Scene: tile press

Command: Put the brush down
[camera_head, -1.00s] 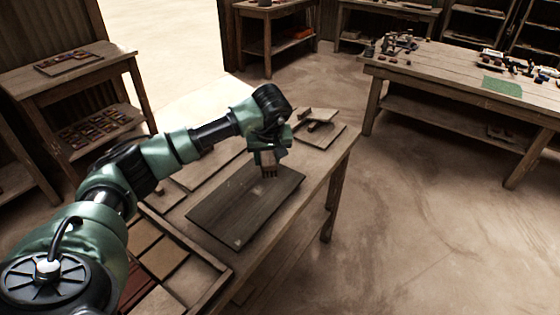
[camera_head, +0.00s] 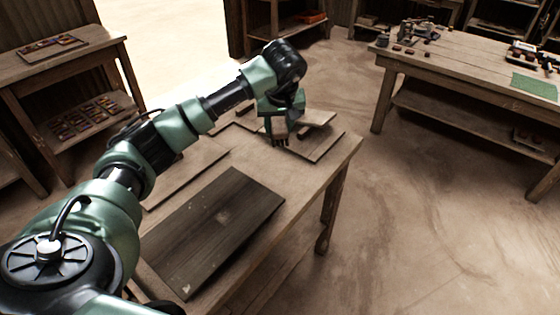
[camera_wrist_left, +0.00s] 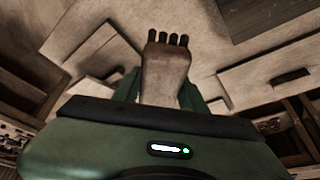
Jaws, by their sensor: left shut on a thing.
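My left gripper (camera_head: 277,122) is at the far end of the workbench in the head view, pointing down. It is shut on the brush (camera_wrist_left: 166,72), whose pale block with several dark bristle tufts shows between the fingers in the left wrist view. In the head view the dark tufts of the brush (camera_head: 280,141) hang low, by the near left edge of a light board (camera_head: 318,148). I cannot tell whether the tufts touch the board or the bench. My right gripper is not in view.
A dark flat board (camera_head: 215,225) lies on the workbench (camera_head: 275,235), nearer to me. A thin board (camera_head: 190,172) lies to its left. A side table with tiles (camera_head: 60,62) stands at left, and another long table (camera_head: 455,85) at right. Open floor lies between.

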